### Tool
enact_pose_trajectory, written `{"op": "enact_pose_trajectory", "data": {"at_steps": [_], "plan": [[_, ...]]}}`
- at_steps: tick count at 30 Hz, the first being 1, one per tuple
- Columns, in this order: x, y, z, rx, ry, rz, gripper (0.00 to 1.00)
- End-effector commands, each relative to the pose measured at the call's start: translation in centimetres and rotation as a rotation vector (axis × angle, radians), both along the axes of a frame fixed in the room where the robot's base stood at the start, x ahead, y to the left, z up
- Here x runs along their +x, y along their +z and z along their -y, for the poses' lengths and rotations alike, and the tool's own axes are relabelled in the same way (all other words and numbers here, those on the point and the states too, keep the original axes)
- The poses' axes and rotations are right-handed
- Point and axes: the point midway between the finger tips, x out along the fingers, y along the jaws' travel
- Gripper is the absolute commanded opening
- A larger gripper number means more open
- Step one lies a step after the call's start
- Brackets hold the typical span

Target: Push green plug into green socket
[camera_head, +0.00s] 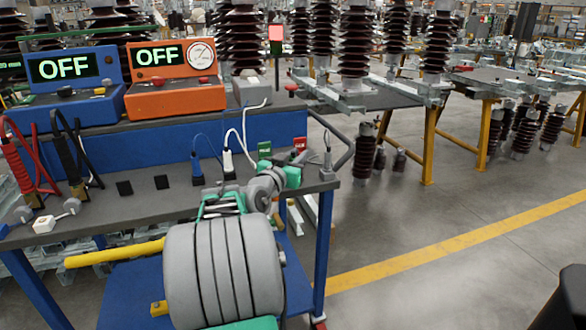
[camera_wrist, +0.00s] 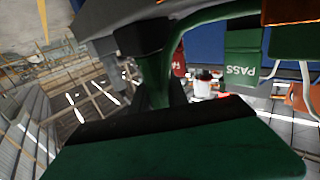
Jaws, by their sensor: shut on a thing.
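In the wrist view, a dark green plug with a green cable (camera_wrist: 178,48) arching off its side is held by my gripper (camera_wrist: 160,100), which is shut on it. The large green block and dark strip in front cover much of the plug. The plug's far end is close to a grey surface along the top edge. In the head view, my arm reaches over the right part of the cart top, and my green-and-grey wrist (camera_head: 292,176) hides the plug.
The cart top (camera_head: 90,215) carries a blue plug (camera_head: 198,169), a white plug (camera_head: 228,162) and a grey plug (camera_head: 327,166), all upright. A green PASS sign (camera_head: 264,149) and a red sign (camera_head: 299,144) stand behind my wrist. Blue and orange OFF boxes (camera_head: 173,80) stand behind.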

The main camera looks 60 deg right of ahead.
Motion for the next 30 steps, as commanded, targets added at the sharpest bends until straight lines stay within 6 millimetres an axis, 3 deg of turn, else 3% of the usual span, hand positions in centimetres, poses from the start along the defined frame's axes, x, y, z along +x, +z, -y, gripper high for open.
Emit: {"op": "enact_pose_trajectory", "data": {"at_steps": [8, 15, 22, 27, 30], "plan": [[0.0, 0.4, 0.0, -0.001, 0.0, 0.001, 0.0], [0.0, 3.7, 0.0, -0.002, 0.0, 0.004, 0.0], [1.5, 9.5, -4.9, -0.004, 0.007, 0.005, 0.0], [2.8, 11.5, -9.8, -0.001, 0.009, 0.002, 0.0], [3.2, 12.3, -11.8, 0.0, 0.006, 0.001, 0.0]]}}
